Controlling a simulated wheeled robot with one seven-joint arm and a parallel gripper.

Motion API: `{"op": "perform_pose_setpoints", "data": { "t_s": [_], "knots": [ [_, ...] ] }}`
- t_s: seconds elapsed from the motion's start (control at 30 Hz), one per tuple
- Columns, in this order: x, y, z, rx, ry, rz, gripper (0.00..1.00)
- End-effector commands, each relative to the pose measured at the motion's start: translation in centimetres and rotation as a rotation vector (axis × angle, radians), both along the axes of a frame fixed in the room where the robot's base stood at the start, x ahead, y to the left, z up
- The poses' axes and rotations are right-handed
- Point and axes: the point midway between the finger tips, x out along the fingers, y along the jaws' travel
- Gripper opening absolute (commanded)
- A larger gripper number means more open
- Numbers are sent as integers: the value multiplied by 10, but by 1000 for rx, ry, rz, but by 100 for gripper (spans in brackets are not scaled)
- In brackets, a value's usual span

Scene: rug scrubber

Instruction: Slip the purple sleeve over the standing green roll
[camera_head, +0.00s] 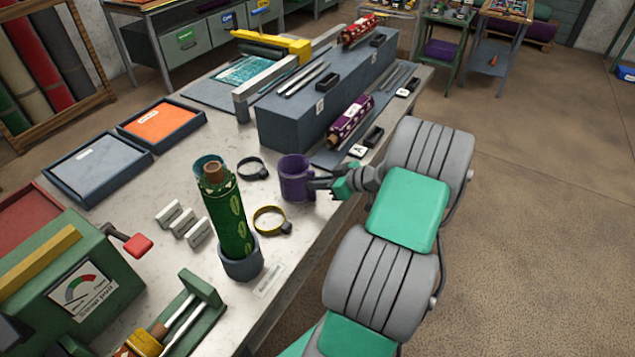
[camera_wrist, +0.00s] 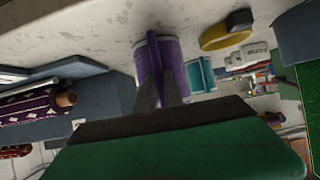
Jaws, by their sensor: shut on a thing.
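The purple sleeve (camera_head: 295,180) is a short hollow cylinder, held upright at or just above the table near its right edge. My gripper (camera_head: 318,183) comes in from the right and is shut on the sleeve's near side. In the wrist view the purple sleeve (camera_wrist: 160,65) shows between the dark fingers (camera_wrist: 163,95). The green roll (camera_head: 231,215) has a leaf pattern and a brown core at its top. It stands in a grey cup-like holder (camera_head: 241,262), to the left of and nearer than the sleeve. Whether the sleeve touches the table is unclear.
A teal sleeve (camera_head: 207,165) stands just behind the roll. White blocks (camera_head: 183,221) lie left of it. A long grey block (camera_head: 320,105) stands behind the sleeve.

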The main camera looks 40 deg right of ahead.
Motion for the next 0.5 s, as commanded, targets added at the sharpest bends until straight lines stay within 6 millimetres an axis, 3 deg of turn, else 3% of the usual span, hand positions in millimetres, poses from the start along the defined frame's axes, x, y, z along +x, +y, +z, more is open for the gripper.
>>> {"op": "perform_pose_setpoints", "data": {
  "t_s": [0.17, 0.5],
  "knots": [
    [0, 0, 2, 0, 0, 0, 0],
    [0, 0, 33, -1, 0, 0, 0]
  ]
}}
